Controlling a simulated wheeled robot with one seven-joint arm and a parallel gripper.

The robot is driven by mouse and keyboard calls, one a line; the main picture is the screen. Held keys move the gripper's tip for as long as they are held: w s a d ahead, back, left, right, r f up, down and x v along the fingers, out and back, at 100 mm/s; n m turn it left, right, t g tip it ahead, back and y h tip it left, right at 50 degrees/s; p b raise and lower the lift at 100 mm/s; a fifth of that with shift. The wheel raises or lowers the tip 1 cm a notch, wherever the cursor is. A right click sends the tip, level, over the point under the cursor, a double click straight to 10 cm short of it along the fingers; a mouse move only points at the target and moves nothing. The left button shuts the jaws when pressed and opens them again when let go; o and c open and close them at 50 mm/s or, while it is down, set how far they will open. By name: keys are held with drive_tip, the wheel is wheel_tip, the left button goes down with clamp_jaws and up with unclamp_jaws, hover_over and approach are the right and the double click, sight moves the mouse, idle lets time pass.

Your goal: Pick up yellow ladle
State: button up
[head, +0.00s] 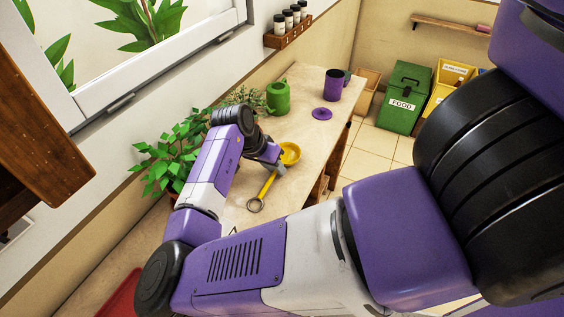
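The yellow ladle (267,188) lies on the wooden table, its round bowl toward the back right and its handle running down to a dark ring at the front end. My gripper (279,169) is over the table right beside the ladle, close to where the handle meets the bowl. The finger tips are small and partly hidden by my wrist, so I cannot tell whether they touch the ladle or how far apart they are.
On the wooden table (305,140) stand a green pot (278,98), a purple canister (333,86) and a flat purple lid (322,114). A leafy plant (168,160) is left of my wrist. Green (405,97) and yellow (446,85) bins stand beyond on the floor.

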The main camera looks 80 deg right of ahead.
clamp_jaws()
drive_tip(key=shift+r, duration=0.1)
